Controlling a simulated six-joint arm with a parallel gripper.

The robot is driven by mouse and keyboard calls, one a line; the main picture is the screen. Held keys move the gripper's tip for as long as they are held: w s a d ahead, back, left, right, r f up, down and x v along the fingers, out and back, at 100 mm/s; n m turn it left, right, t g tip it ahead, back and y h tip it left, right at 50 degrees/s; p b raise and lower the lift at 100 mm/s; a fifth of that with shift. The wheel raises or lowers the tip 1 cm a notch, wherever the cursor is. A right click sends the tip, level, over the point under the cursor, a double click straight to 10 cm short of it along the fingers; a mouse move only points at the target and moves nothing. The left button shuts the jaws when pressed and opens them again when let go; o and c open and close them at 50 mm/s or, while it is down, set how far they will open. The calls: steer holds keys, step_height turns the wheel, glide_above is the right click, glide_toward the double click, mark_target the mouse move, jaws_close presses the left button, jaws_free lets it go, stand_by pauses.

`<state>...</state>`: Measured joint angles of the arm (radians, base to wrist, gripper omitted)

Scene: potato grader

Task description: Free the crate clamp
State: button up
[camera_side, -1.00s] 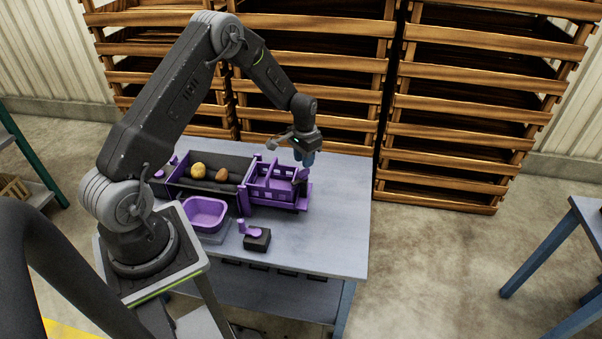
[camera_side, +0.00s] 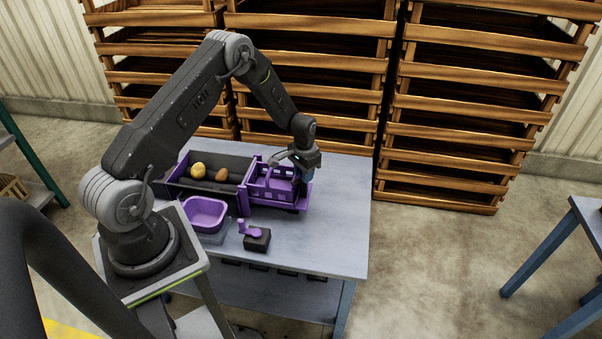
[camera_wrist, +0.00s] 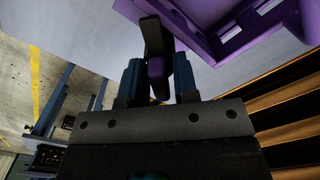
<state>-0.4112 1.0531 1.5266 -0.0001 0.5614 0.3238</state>
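The purple crate (camera_side: 268,196) stands at the right end of the dark grader trough on the table. It also shows at the top right of the wrist view (camera_wrist: 205,22). The crate clamp has a dark handle (camera_wrist: 155,38) with a purple part below it, at the crate's right end. My gripper (camera_side: 304,176) is lowered over this end, pointing down. In the wrist view its two blue fingers (camera_wrist: 159,82) stand apart, with the handle between them. I see no clear grip on it. The gripper mostly hides the clamp in the side view.
The trough (camera_side: 214,163) holds a yellow potato (camera_side: 198,170) and a brown one (camera_side: 221,174). A purple bin (camera_side: 205,213) and a dark block with a purple top (camera_side: 256,240) stand in front. The table's (camera_side: 325,240) front right is clear. Wooden crate racks (camera_side: 455,130) stand behind.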

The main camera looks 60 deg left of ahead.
steer(key=shift+c, duration=0.6)
steer(key=n, duration=0.3)
steer(key=shift+n, duration=0.4)
steer(key=n, duration=0.4)
steer(key=shift+n, duration=0.3)
steer(key=o, duration=0.3)
steer(key=shift+r, duration=0.15)
steer(key=shift+r, duration=2.4)
